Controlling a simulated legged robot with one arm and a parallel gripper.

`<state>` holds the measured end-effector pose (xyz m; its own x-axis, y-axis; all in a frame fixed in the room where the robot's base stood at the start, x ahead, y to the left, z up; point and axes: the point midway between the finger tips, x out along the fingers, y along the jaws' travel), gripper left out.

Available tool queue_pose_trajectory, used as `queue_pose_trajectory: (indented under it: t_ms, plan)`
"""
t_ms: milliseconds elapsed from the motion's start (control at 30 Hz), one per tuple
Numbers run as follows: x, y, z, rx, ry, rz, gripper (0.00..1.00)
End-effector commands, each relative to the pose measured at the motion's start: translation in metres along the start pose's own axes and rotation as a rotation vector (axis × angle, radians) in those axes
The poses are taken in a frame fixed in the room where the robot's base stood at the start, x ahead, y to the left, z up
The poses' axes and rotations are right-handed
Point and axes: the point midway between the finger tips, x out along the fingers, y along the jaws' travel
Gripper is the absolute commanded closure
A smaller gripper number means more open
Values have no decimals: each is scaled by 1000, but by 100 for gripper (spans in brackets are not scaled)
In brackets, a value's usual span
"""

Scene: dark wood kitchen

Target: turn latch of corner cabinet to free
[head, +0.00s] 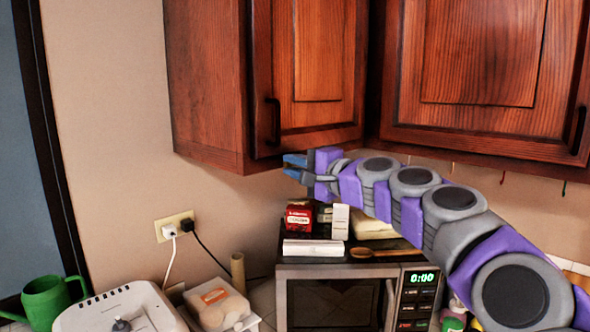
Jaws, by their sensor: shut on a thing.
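The corner cabinet (208,75) hangs on the wall in the head view, with a paneled dark red wood door (309,110) that looks shut. A dark vertical handle (273,122) is on the door's left side. My gripper (292,167) is just below the door's lower edge, under the handle, pointing left. Its blue fingertips are close together. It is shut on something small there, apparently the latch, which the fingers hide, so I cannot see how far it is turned.
A second wall cabinet (480,60) adjoins on the right, above my arm. Below stands a microwave (330,300) with boxes and a wooden spoon (372,252) on top. A green watering can (47,302) and white appliance (118,308) are lower left. The wall left of the cabinet is clear.

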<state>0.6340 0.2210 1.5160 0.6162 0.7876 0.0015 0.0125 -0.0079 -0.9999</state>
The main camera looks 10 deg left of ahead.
Motion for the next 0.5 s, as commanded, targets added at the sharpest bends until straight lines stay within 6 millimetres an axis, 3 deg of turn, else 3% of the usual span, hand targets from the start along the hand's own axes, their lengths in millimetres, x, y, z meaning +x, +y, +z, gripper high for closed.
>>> queue_pose_trajectory:
  t_ms: [267,300,500]
  plan:
    - [3,7,2,0,-9,12,100]
    - [3,7,2,0,-9,12,80]
    - [2,5,1,1,-7,9,61]
